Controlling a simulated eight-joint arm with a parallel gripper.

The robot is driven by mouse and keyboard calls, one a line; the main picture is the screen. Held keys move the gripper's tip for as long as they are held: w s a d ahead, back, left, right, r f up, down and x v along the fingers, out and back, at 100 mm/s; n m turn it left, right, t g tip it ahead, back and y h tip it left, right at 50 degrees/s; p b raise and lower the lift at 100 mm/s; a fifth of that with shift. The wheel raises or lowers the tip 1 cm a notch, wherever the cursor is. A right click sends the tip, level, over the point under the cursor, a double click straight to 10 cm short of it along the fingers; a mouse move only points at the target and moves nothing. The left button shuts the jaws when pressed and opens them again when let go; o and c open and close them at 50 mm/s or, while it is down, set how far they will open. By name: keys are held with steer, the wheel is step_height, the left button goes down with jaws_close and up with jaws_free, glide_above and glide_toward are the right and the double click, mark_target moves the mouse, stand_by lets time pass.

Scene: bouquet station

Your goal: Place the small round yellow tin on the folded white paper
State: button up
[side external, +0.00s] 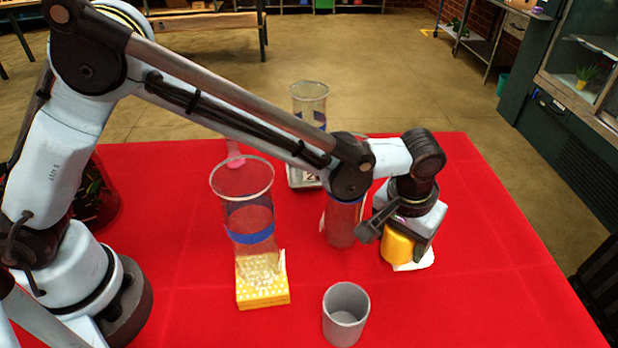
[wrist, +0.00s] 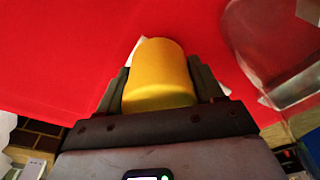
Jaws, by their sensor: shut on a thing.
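The small round yellow tin (side external: 397,246) is between the fingers of my gripper (side external: 400,238), at the right part of the red table. In the wrist view the tin (wrist: 158,75) sits between both fingers (wrist: 160,88), which are shut on it. The folded white paper (side external: 416,264) shows just under and to the right of the tin in the side view. Most of the paper is hidden by the tin and gripper. I cannot tell whether the tin touches it. A small white corner, possibly the paper, shows beside the tin in the wrist view.
A grey cup (side external: 346,318) stands at the front. A clear vase with a blue band (side external: 250,218) stands behind yellow dotted napkins (side external: 262,284). Another clear vessel (side external: 341,228) is close left of my gripper, partly behind my arm. The red table (side external: 480,290) is clear to the right.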

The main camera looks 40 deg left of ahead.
steer(key=shift+f, duration=0.45)
steer(key=o, duration=1.1)
steer(key=shift+f, duration=0.15)
steer(key=r, duration=0.4)
steer(key=s+r, duration=0.1)
steer(key=r, duration=0.7)
steer(key=shift+s+r, duration=0.15)
steer(key=shift+s, duration=0.25)
